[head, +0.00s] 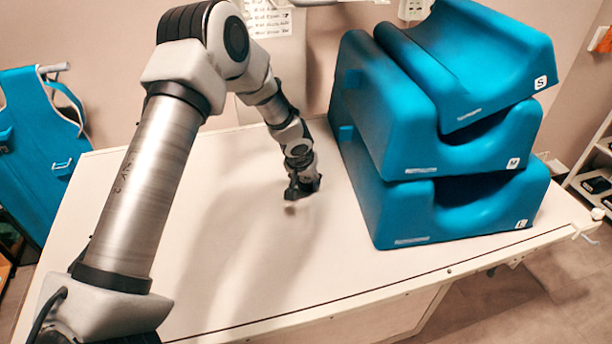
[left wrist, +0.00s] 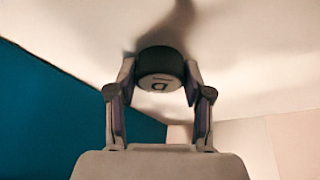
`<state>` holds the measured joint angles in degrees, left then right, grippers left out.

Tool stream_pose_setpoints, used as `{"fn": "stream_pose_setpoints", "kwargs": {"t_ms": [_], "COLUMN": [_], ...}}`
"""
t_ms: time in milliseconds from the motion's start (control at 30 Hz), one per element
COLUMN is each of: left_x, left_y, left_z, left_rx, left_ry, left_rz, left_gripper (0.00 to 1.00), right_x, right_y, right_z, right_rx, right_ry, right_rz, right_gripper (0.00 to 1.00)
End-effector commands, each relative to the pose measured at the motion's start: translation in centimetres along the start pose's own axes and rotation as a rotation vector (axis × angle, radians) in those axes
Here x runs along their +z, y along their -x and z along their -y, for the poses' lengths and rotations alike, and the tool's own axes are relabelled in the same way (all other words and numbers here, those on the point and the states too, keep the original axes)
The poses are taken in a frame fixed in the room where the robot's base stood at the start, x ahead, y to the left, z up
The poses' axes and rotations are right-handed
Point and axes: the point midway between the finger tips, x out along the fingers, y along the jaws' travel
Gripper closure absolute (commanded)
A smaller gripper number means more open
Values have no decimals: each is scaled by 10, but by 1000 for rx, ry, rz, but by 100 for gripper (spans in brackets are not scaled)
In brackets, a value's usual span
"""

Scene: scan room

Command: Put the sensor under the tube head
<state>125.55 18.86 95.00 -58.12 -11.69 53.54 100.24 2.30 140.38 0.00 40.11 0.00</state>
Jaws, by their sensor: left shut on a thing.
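My left gripper (head: 302,192) is low over the middle of the white table, left of the blue cushions. In the left wrist view its two fingers (left wrist: 161,76) are shut on a small dark round piece with a pale mark, which I take to be the sensor (left wrist: 160,66). The sensor is between the fingertips, close to the white surface; I cannot tell whether it touches it. In the head view it is too small to make out clearly. I cannot make out a tube head in either view. My right gripper is not in view.
A stack of blue moulded cushions (head: 420,195), marked S, M and L, stands on the right of the white table (head: 250,270). The front left of the table is clear. A blue apron (head: 40,140) hangs at the left, and a shelf (head: 600,180) stands far right.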

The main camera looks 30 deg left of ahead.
Motion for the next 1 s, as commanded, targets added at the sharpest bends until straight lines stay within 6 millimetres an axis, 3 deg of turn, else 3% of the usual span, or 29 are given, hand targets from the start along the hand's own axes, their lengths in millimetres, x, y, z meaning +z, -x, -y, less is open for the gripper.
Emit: {"fn": "stream_pose_setpoints", "kwargs": {"t_ms": [367,400,467,800,867,1000], "left_x": [1,1,1,0,-2,-1], "left_y": [-4,-3,-3,0,5,26], "left_z": [0,0,0,0,0,-1], "left_rx": [0,0,0,0,0,3], "left_ry": [0,0,0,0,0,2], "left_rz": [-2,-2,-2,-1,-1,-7], "left_gripper": [93,43,25,25,25,25], "right_x": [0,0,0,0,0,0], "right_y": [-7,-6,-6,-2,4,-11], "right_z": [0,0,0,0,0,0], "right_rx": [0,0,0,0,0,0], "right_ry": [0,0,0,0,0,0], "right_rz": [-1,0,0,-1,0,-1], "right_gripper": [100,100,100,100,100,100]}}
